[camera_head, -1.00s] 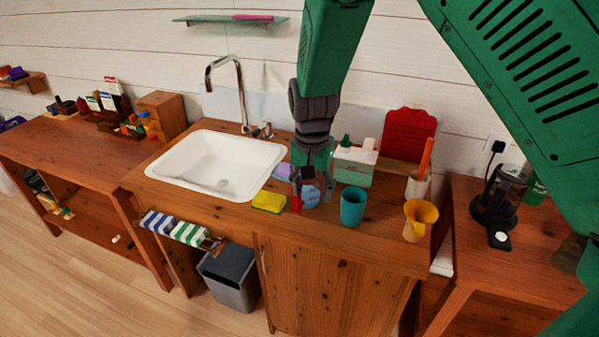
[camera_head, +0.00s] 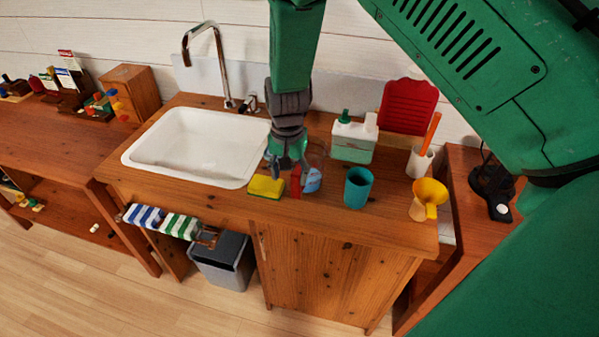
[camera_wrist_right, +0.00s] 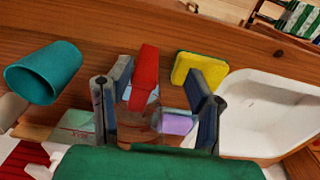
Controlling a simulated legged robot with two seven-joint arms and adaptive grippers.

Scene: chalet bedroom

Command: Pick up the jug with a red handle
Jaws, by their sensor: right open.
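The jug's red handle (camera_head: 295,182) shows on the wooden counter, under my right gripper (camera_head: 293,168). A bluish part (camera_head: 312,181) beside the handle seems to be the jug's body; the gripper partly hides it. In the right wrist view the red handle (camera_wrist_right: 144,68) stands between the two spread fingers of my right gripper (camera_wrist_right: 157,98), nearer the left one. The gripper is open and points down over the jug. I cannot tell whether a finger touches it. My left gripper is not in view.
A yellow sponge (camera_head: 266,187) lies close left of the jug, and a teal cup (camera_head: 358,187) stands to its right. A soap caddy (camera_head: 353,140) is behind. The white sink (camera_head: 200,147) is left; a yellow funnel (camera_head: 430,193) stands near the counter's right end.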

